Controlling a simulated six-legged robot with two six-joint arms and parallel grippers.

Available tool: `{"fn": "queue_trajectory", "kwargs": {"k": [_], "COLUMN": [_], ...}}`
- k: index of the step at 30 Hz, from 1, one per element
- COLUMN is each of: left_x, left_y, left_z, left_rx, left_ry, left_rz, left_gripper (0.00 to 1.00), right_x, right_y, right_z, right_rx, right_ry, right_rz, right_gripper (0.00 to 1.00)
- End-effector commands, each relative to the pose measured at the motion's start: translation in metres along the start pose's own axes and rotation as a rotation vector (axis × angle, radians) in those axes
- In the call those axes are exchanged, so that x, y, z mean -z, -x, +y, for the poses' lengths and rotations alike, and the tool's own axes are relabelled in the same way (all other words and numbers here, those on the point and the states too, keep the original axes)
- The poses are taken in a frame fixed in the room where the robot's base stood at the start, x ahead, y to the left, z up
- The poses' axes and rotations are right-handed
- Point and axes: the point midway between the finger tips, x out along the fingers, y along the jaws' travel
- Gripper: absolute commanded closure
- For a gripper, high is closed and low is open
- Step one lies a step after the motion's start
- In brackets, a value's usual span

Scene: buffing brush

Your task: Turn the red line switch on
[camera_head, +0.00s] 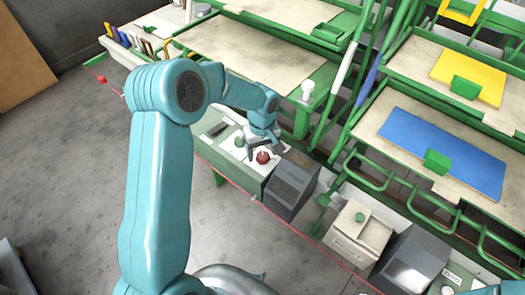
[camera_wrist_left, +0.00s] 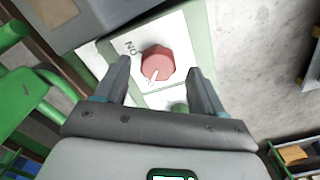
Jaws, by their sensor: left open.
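The red line switch (camera_head: 263,157) is a round red knob on a pale plate of the green control box. In the left wrist view the red knob (camera_wrist_left: 158,64) sits between and just beyond my open fingertips, with a white pointer mark at its lower left and the letters "NO" to its left on the white plate. My left gripper (camera_head: 265,148) is over the box, open, with its fingers on either side of the knob and apart from it in the left wrist view (camera_wrist_left: 160,75). My right gripper is out of view.
A green knob (camera_head: 239,141) sits left of the red one on the same box. A dark grey sloped box (camera_head: 291,184) stands to the right. Green shelving (camera_head: 405,130) with wooden boards rises behind. A red cord (camera_head: 235,185) runs along the front.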

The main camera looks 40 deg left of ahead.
Motion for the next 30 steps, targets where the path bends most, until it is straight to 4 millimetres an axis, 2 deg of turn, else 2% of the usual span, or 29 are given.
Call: {"fn": "queue_trajectory", "kwargs": {"k": [5,13,18,30], "left_x": [0.0008,0.0013,0.0013,0.0016], "left_y": [-0.0130,-0.0144,-0.0141,-0.0146], "left_z": [0.0009,0.0018,0.0019,0.0021], "left_rx": [0.000,0.000,-0.001,-0.001], "left_ry": [-0.001,-0.001,-0.001,-0.058], "left_rz": [0.000,0.001,0.001,0.001], "left_gripper": [0.31,0.31,0.86,0.87], "right_x": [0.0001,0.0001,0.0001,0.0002], "right_y": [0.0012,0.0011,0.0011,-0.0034], "right_z": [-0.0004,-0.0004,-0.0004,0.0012], "right_rx": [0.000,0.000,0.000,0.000], "right_ry": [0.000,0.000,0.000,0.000], "right_rz": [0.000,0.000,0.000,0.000], "right_gripper": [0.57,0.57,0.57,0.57]}}
